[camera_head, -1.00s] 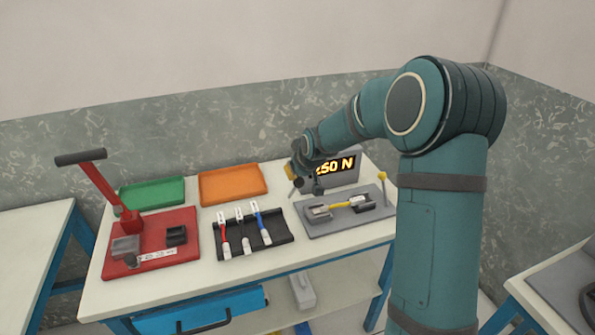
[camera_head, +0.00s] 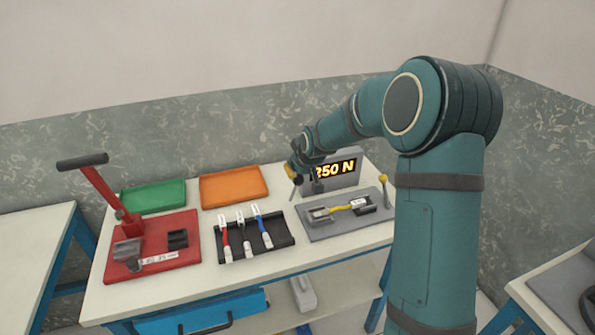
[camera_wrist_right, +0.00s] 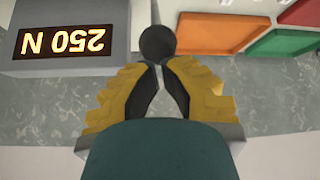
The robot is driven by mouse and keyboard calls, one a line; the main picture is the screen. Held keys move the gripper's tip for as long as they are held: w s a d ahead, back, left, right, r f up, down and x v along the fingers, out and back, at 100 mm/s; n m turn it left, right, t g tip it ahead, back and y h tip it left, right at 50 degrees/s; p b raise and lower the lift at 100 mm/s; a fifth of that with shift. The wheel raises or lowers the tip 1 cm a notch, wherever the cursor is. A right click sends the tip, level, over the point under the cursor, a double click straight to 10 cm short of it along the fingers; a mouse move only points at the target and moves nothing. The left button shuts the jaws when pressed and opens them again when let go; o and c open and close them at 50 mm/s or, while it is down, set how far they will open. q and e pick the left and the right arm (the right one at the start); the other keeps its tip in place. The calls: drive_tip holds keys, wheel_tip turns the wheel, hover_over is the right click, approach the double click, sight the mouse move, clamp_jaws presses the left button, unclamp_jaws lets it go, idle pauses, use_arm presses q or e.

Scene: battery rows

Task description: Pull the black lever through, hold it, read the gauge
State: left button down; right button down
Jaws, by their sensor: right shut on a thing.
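The gauge (camera_head: 336,170) is a grey box with a lit display at the back of the grey tester plate (camera_head: 345,226). In the right wrist view the gauge (camera_wrist_right: 62,42) appears upside down and reads 250 N. The black lever's round knob (camera_wrist_right: 157,43) shows at the fingertips of my right gripper (camera_wrist_right: 158,66), which is shut on it. In the head view my right gripper (camera_head: 297,170) is beside the gauge's left end and hides part of the display; the lever is mostly hidden there. My left gripper is out of view.
A yellow-sleeved cable (camera_head: 350,205) lies across the tester plate. To the left are a black rack (camera_head: 284,240) with several cables, a red press (camera_head: 150,268) with a raised handle, a green tray (camera_head: 150,197) and an orange tray (camera_head: 232,187).

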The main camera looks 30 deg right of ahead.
drive_tip(key=shift+w+r+p, duration=0.35)
drive_tip(key=shift+w+r, duration=0.25)
drive_tip(key=shift+r, duration=0.25)
drive_tip(key=shift+s+a+r, duration=0.1)
drive_tip(key=shift+a+r, duration=0.15)
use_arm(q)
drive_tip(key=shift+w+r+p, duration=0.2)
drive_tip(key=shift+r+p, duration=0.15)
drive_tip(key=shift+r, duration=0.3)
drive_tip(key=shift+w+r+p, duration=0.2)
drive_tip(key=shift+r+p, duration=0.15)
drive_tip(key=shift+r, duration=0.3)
use_arm(e)
drive_tip(key=s+a+r, duration=0.1)
drive_tip(key=s+r, duration=0.2)
drive_tip(key=s, duration=0.5)
drive_tip(key=shift+a+r, duration=0.15)
drive_tip(key=shift+r, duration=0.25)
drive_tip(key=shift+s, duration=0.1)
